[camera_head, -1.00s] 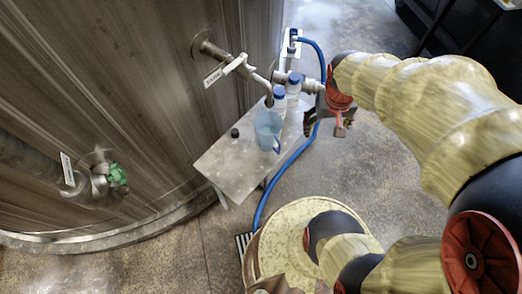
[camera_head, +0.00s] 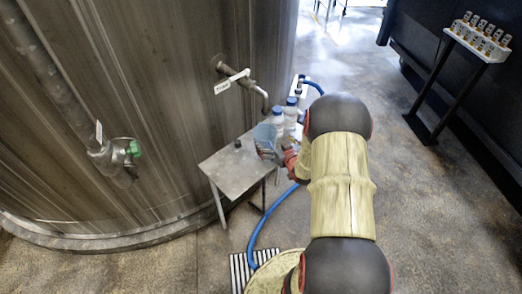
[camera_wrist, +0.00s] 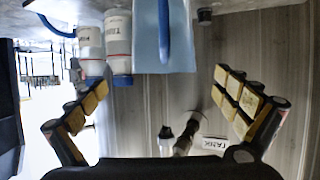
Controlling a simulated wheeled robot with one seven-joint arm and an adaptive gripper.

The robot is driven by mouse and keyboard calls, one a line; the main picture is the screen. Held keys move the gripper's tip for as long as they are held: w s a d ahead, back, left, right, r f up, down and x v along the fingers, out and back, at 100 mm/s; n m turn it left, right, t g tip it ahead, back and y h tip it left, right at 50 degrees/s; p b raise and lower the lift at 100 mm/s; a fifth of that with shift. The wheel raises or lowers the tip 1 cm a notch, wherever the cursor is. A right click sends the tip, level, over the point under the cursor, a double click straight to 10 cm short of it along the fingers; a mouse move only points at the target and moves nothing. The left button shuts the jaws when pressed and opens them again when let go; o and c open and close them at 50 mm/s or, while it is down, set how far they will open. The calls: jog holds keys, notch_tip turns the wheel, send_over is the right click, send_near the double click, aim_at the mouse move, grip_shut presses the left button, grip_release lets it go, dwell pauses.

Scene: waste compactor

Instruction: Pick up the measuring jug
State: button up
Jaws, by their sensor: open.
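The measuring jug (camera_head: 265,136) is a translucent blue jug standing on the small metal table (camera_head: 228,178). In the wrist view, which is upside down, the jug (camera_wrist: 178,50) is at the top centre with its darker blue handle towards me. My gripper (camera_wrist: 160,108) is open and empty, its padded fingers spread wide to either side of the jug's line. In the head view my gripper (camera_head: 280,155) is close to the jug's right side, partly hidden by my arm. I cannot tell whether it touches the jug.
Two white bottles with blue caps, one nearer (camera_head: 278,118) and one behind (camera_head: 290,110), stand close beside the jug. A small black cap (camera_head: 237,144) lies on the table. A tank tap (camera_head: 245,76) projects above. A blue hose (camera_head: 262,225) runs beside the table.

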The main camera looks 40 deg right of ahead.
aim_at(266, 134)
jog(key=b+x, duration=0.2)
jog(key=x, duration=0.5)
jog(key=shift+w+a, duration=0.25)
jog(key=shift+w, duration=0.15)
jog(key=c, duration=0.3)
jog(key=c, duration=1.8)
jog(key=shift+r, duration=0.1)
jog(key=shift+c, duration=0.5)
